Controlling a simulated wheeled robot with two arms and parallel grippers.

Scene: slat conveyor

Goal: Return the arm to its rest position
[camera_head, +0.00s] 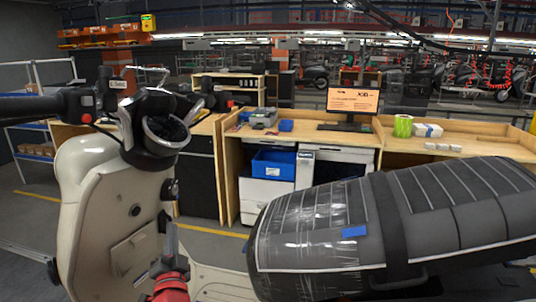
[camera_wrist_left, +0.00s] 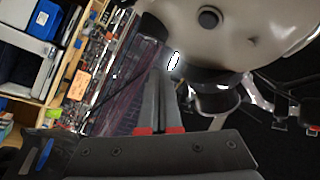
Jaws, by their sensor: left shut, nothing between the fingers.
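My left gripper (camera_head: 171,240) is low in the head view, with red parts at its base and its fingers pointing up. It is in front of the cream front body of a scooter (camera_head: 105,235). I cannot tell whether it touches the body. In the left wrist view the two grey fingers (camera_wrist_left: 161,78) lie close together, shut and empty, with the cream scooter body (camera_wrist_left: 240,30) just beyond them. My right gripper is not in view.
The scooter's black seat (camera_head: 440,205), partly wrapped in clear film with blue tape (camera_head: 354,232), fills the lower right. Its handlebar (camera_head: 45,106) crosses the left. Behind stands a wooden workbench (camera_head: 231,160) with a monitor (camera_head: 352,101) and a blue bin (camera_head: 273,164).

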